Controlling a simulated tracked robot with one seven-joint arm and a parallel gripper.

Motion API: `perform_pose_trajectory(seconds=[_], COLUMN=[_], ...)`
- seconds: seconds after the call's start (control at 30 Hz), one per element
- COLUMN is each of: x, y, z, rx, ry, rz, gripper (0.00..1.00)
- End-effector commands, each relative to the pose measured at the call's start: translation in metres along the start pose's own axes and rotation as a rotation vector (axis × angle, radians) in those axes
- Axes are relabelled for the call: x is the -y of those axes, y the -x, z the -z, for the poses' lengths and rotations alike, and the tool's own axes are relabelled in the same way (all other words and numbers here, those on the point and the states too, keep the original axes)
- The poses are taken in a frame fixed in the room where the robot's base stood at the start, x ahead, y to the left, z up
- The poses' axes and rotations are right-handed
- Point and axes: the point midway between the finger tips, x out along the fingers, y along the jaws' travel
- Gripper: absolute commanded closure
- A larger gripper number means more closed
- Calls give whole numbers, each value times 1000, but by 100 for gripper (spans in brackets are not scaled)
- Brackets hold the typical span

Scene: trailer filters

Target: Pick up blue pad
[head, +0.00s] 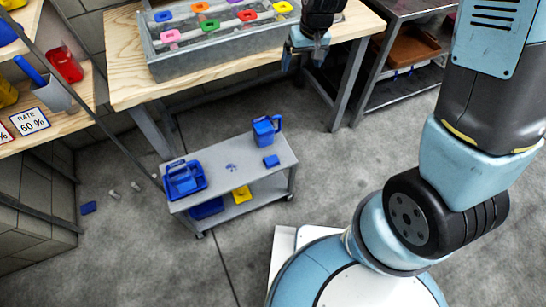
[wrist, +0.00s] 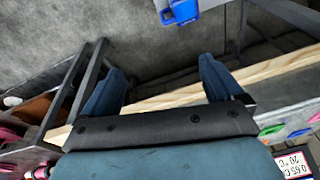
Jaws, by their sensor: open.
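A small blue pad (head: 271,161) lies flat on the top shelf of the grey cart (head: 228,151), just below a blue jug (head: 266,129). My gripper (head: 305,59) is at the front edge of the wooden bench, above and away from the pad. In the wrist view my gripper (wrist: 163,80) has its two blue fingers wide apart with nothing between them. A blue object, seemingly the jug (wrist: 182,9), is cut off at the top of that view. I cannot make out the pad there.
A blue caddy (head: 185,179) stands at the cart's left end. A yellow item (head: 241,195) is on its lower shelf. The wooden bench (head: 128,80) carries a grey tray (head: 190,62) with several coloured tags. A metal rack (head: 398,89) stands right. Floor in front of the cart is clear.

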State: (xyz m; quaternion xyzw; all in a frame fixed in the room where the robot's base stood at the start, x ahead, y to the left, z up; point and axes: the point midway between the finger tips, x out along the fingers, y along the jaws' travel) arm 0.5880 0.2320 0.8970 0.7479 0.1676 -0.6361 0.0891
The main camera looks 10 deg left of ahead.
Motion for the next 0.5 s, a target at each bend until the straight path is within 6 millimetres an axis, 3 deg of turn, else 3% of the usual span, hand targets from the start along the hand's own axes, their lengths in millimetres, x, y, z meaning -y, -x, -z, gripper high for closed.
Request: perform_pose_trajectory(seconds=[0.03,0.27,0.5], x=[8,39,66], y=[-20,-102,-186], z=[-2,-14,-43], rx=[20,78,135], ry=[15,66,124], rz=[0,-9,-30], gripper=[6,6,6])
